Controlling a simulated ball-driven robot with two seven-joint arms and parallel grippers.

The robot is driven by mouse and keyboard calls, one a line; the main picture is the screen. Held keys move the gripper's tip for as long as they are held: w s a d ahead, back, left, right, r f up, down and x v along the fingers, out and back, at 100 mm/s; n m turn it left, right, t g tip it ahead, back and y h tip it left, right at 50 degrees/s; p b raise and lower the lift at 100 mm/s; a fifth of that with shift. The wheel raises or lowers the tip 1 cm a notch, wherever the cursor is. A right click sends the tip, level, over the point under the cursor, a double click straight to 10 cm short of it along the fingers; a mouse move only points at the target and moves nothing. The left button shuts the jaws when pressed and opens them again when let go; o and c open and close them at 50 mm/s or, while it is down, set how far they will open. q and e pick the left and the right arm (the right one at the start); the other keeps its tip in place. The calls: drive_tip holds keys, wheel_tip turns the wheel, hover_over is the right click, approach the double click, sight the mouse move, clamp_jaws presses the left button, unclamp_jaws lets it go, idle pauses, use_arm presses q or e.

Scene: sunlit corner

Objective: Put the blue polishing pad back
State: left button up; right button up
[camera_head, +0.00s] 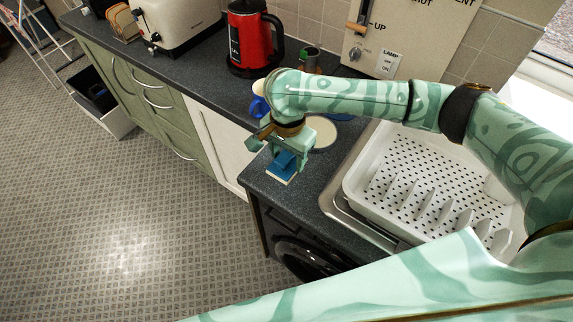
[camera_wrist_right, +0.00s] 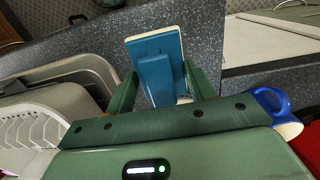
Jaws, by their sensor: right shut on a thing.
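The blue polishing pad (camera_head: 280,172) has a blue back and handle block and a pale face edge. My right gripper (camera_head: 288,158) is shut on it, near the front of the dark countertop. I cannot tell whether the pad touches the counter. In the right wrist view the pad (camera_wrist_right: 157,62) sits between the two green fingers (camera_wrist_right: 163,88), with its blue side facing the camera. A pale round disc (camera_head: 323,133) lies on the counter just right of my gripper, partly hidden by it. My left gripper is not in view.
A white dish rack (camera_head: 400,190) stands in the sink at right. A blue mug (camera_head: 258,105) is partly hidden behind my wrist. A red kettle (camera_head: 250,40) and cream toaster (camera_head: 172,22) stand at the back left. Dark counter (camera_head: 310,185) is bare around the pad.

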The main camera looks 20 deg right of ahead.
sight(288, 161)
drive_tip(key=shift+w+d+f+b, duration=0.2)
drive_tip(key=shift+w+f+b, duration=0.25)
drive_tip(key=shift+w+f, duration=0.5)
wheel_tip(288, 161, down, 4)
drive_tip(key=b, duration=0.2)
drive_tip(key=shift+w+d+f+b, duration=0.1)
drive_tip(key=shift+d+b, duration=0.05)
drive_tip(key=shift+b, duration=0.15)
drive_tip(key=shift+c, duration=0.4)
drive_tip(key=shift+r, duration=0.2)
drive_tip(key=o, duration=1.3)
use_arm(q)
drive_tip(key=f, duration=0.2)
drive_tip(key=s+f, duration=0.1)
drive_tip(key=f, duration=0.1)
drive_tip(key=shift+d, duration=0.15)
use_arm(e)
wheel_tip(288, 161, up, 11)
drive_tip(key=p, duration=0.5)
drive_tip(key=shift+p, duration=0.4)
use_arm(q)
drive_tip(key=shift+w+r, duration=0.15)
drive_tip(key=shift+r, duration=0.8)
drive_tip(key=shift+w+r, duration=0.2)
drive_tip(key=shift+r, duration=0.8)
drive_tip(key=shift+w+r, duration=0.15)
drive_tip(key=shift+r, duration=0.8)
use_arm(e)
drive_tip(key=shift+r, duration=0.55)
